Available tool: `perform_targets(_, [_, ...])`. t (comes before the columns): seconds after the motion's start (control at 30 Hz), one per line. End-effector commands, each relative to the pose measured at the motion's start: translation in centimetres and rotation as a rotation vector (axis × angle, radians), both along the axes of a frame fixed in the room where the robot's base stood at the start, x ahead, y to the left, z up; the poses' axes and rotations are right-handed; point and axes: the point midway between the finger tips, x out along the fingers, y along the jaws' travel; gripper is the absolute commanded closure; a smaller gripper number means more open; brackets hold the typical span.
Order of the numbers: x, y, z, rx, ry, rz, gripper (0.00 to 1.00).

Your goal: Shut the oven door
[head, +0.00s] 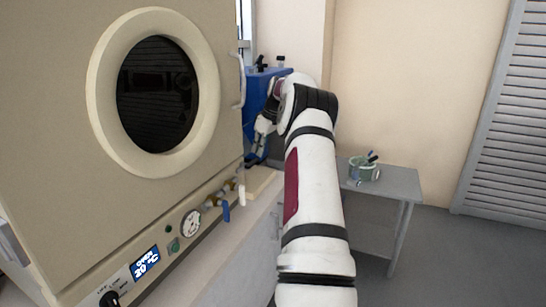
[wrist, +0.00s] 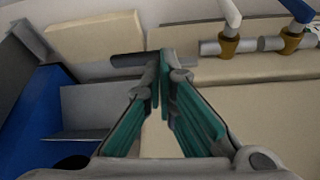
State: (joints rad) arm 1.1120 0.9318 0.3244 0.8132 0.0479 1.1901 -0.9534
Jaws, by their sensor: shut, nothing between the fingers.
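The beige oven (head: 60,230) fills the left of the head view. Its door (head: 60,95) has a round, cream-rimmed dark window (head: 158,92) and looks about flush with the front; I cannot tell if a small gap is left. The door's pale handle (head: 240,80) is at its right edge. My gripper (head: 256,152) is beyond the oven's right edge, below and right of the handle, apart from it. In the wrist view its teal-padded fingers (wrist: 158,62) are together and empty. The door is not clearly identifiable in the wrist view.
A blue machine (head: 254,98) stands behind my gripper. A grey side table (head: 398,182) holds a green pot (head: 364,172). The floor at right is clear.

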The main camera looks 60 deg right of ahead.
Motion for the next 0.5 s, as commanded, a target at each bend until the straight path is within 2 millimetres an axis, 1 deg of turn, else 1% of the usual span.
perform_targets(0.07, [0.0, 0.2, 0.9, 0.000, -0.002, 0.004, 1.00])
perform_targets(0.4, [-2.0, -0.2, 5.9, 0.000, -0.002, 0.003, 1.00])
perform_targets(0.5, [-2.5, -0.2, 7.1, 0.001, -0.003, 0.004, 1.00])
